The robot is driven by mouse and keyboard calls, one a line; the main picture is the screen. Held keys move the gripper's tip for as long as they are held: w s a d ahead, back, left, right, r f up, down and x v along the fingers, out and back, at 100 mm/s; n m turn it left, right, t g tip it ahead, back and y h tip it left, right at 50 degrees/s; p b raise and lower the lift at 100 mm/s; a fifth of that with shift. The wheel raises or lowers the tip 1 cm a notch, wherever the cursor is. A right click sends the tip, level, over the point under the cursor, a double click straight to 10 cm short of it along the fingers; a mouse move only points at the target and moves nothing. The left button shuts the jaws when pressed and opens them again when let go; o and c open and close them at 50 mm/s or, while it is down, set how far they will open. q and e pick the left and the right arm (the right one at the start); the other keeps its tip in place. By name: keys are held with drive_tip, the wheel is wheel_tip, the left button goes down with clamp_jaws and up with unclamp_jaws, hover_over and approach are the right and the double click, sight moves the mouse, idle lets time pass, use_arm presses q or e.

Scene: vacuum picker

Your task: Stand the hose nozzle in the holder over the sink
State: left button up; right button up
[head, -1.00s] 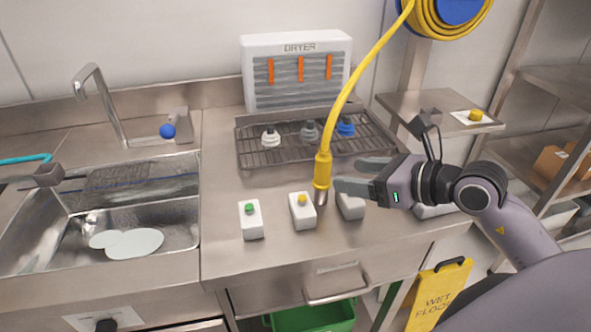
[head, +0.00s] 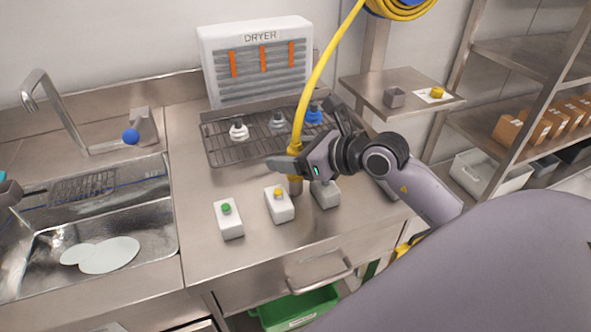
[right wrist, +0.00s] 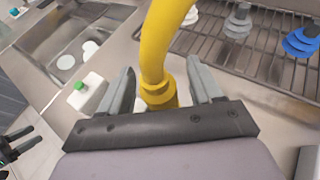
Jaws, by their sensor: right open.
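The hose nozzle (head: 296,186) hangs nearly upright, metal tip down, on the yellow hose (head: 318,75) above the counter. My right gripper (head: 302,150) is open, with its fingers on either side of the yellow nozzle; in the right wrist view the yellow collar (right wrist: 158,92) stands between the spread fingers. I cannot tell if either finger touches it.
White boxes with a green button (head: 229,222) and a yellow button (head: 279,206), and a third box (head: 326,195), stand close below the nozzle. A rack (head: 225,150) with suction cups and the dryer (head: 255,65) are behind. The faucet (head: 55,115) rises behind the sink.

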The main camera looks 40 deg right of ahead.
drive_tip(key=shift+w+a, duration=0.15)
drive_tip(key=shift+w, duration=0.1)
drive_tip(key=shift+f, duration=0.1)
clamp_jaws()
drive_tip(key=shift+r, duration=0.2)
wheel_tip(320, 180, up, 20)
drive_tip(key=shift+f+p, duration=0.15)
drive_tip(key=shift+p, duration=0.15)
drive_tip(key=shift+s, duration=0.1)
